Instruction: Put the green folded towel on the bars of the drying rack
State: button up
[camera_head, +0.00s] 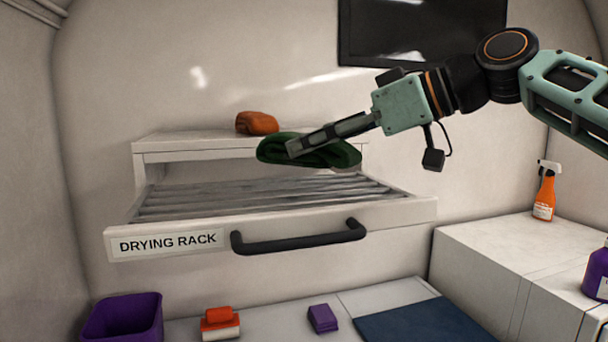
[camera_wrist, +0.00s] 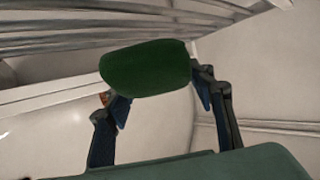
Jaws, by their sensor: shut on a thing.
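The green folded towel (camera_head: 340,155) is held in my gripper (camera_head: 295,149) in the head view, above the back part of the drying rack. It also shows in the wrist view (camera_wrist: 146,68), between the two fingers of my gripper (camera_wrist: 160,88). The drying rack (camera_head: 395,212) is a white pulled-out drawer with grey bars (camera_head: 230,198), a black handle and a label. In the head view the towel covers part of the rack's back shelf. A gap between towel and bars appears in the head view; its exact height is hard to tell.
An orange folded cloth (camera_head: 257,123) lies on the shelf (camera_head: 180,140) behind the bars, left of the towel. Below are a purple bin (camera_head: 122,318), an orange-and-white item (camera_head: 220,322), a purple block (camera_head: 322,318) and a blue mat (camera_head: 425,322). An orange spray bottle (camera_head: 545,192) stands right.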

aim_at(357, 156)
jog(key=shift+w+a+f, duration=0.3)
jog(key=shift+a+f, duration=0.2)
jog(key=shift+f, duration=0.15)
jog(key=f, duration=0.3)
jog(key=shift+w+a+f, duration=0.1)
jog(key=shift+w+a, duration=0.1)
jog(key=shift+a, duration=0.2)
jog(key=shift+f, duration=0.35)
jog(key=shift+f, duration=0.1)
jog(key=o, duration=1.1)
jog(key=b+v, duration=0.1)
jog(key=v, duration=1.1)
jog(key=shift+d, duration=0.1)
